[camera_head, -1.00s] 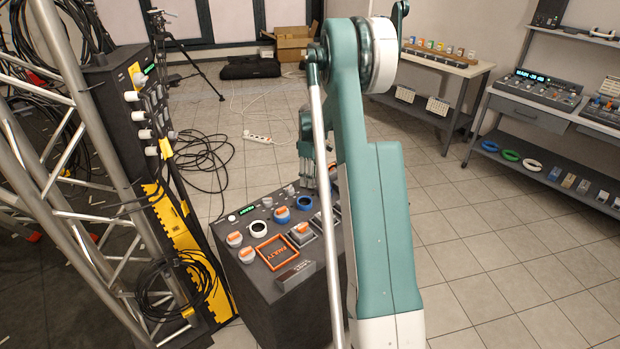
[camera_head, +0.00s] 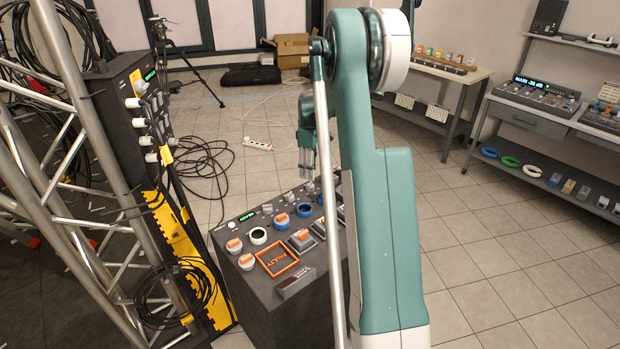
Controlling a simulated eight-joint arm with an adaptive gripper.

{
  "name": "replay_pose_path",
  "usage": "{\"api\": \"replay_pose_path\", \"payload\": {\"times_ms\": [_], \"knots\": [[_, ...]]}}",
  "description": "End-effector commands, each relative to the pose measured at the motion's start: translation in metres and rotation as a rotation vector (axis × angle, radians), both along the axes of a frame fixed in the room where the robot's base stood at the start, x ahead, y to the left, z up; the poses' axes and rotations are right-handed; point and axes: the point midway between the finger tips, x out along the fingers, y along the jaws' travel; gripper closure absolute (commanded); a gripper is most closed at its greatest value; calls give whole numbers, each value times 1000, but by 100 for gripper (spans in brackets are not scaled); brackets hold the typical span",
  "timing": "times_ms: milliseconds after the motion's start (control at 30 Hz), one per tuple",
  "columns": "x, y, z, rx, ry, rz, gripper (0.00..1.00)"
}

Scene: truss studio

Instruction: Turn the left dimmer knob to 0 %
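A dark console (camera_head: 262,320) stands low at the centre, with a sloped top full of controls. On it are white knobs with orange tops, such as the near-left knob (camera_head: 234,246), an orange-and-blue knob (camera_head: 281,221), and a blue ring (camera_head: 304,209). I cannot read labels that tell which control is the left dimmer knob. A small green display (camera_head: 247,217) is lit at its far left. My gripper (camera_head: 307,172) points down above the console's far part, apart from the near knobs. It looks empty, but its opening is too small to judge. My arm hides the console's right side.
A tall dark panel (camera_head: 128,90) with white knobs stands at the left beside a metal truss (camera_head: 80,160). Cables (camera_head: 200,155) lie on the floor. An orange frame marked FAULTY (camera_head: 277,262) is on the console. Benches (camera_head: 440,70) stand at the right, with clear floor between.

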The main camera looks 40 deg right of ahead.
Motion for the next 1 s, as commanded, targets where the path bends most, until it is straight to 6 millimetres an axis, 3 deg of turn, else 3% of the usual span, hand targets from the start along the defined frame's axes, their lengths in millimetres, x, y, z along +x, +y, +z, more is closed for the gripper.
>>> {"api": "replay_pose_path", "payload": {"times_ms": [100,333,1000], "knots": [[0,0,18,0,0,0,62],[0,0,38,0,0,0,62],[0,0,42,0,0,0,62]]}}
